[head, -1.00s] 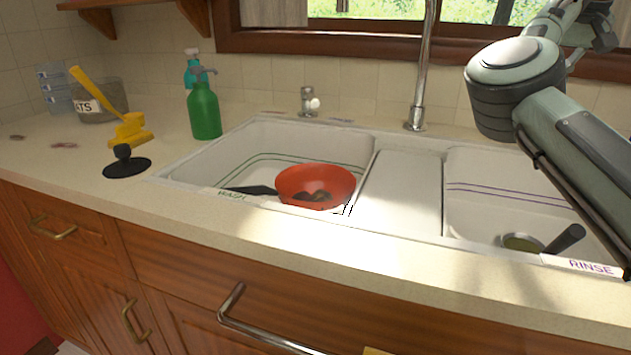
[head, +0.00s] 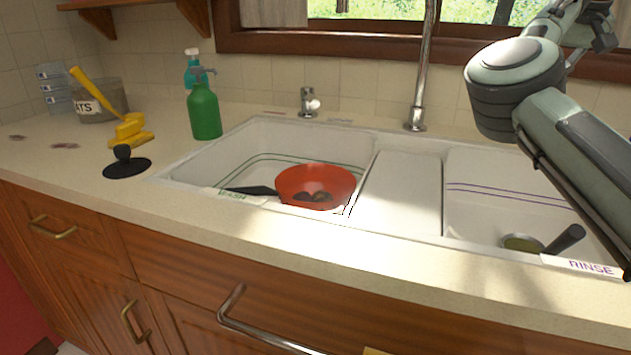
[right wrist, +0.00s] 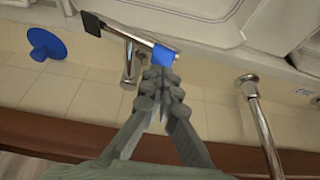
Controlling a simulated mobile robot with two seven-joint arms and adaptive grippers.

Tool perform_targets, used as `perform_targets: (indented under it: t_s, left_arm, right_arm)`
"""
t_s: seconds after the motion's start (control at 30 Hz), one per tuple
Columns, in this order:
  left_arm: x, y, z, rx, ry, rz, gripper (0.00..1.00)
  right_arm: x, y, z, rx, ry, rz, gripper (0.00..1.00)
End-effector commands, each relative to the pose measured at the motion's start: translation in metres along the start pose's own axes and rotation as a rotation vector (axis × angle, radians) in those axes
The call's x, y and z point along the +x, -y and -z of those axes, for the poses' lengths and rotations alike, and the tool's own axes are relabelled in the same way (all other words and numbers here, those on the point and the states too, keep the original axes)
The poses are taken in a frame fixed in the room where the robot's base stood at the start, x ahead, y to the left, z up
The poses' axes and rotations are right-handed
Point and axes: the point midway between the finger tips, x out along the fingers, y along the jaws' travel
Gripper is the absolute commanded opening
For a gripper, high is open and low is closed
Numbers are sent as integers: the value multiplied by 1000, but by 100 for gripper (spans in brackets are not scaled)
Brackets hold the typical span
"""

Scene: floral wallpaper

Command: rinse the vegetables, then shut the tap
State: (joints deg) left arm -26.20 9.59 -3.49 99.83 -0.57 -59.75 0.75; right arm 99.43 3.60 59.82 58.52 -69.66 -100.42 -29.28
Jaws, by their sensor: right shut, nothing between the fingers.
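An orange-red bowl (head: 316,184) sits in the left basin (head: 240,150), with a few dark pieces in it, too small to identify. The tall chrome spout (head: 424,70) rises behind the sink divider. It seems to show in the right wrist view too (right wrist: 262,125). There, a chrome lever (right wrist: 115,33) has a black end and a blue piece (right wrist: 163,54). My right gripper (right wrist: 160,78) is shut and empty, its fingertips close to the blue piece; whether they touch, I cannot tell. The head view shows the right arm but not its gripper. My left gripper is out of view. I see no clear water stream.
The right basin (head: 500,180), labelled RINSE, holds a dark-handled utensil (head: 565,238). On the left counter stand a green bottle (head: 204,110), a yellow tool (head: 128,130), a black plunger-like disc (head: 127,165) and a labelled container (head: 100,98). The front counter strip is clear.

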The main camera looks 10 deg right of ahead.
Motion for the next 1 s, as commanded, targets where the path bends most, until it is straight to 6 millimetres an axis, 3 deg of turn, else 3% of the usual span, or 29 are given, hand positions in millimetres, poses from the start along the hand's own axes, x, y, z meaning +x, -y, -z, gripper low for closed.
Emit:
perform_targets:
  t_s: [1.0]
  left_arm:
    - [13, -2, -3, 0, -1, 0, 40]
  right_arm:
    - [30, 0, -13, 0, 1, -1, 0]
